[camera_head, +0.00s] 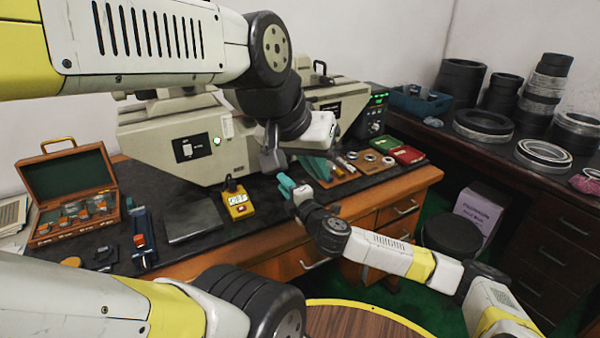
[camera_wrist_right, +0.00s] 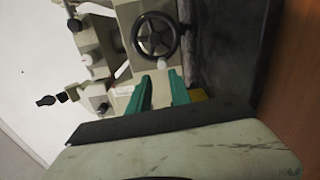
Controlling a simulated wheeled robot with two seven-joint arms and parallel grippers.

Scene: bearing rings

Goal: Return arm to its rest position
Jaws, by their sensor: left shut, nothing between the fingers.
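My left arm comes in from the upper left, and its wrist hangs over the bench. My left gripper (camera_head: 316,167) has teal fingers that are shut and hold nothing, above the bench's front part. My right arm reaches in from the lower right. My right gripper (camera_head: 285,185) has its teal fingers close to the bench's front edge, left of and lower than the left gripper in the picture. In the right wrist view, the right fingers (camera_wrist_right: 159,92) stand apart with nothing seen between them, pointing at a beige machine (camera_wrist_right: 160,65) with a black handwheel.
The bench holds the beige machine (camera_head: 185,145), a yellow meter (camera_head: 237,201), an open green-lined case (camera_head: 70,185), a dark flat plate (camera_head: 192,218) and a board with rings (camera_head: 368,161). Black rings (camera_head: 483,124) stack on the right table. A round wooden-topped surface (camera_head: 365,322) is below.

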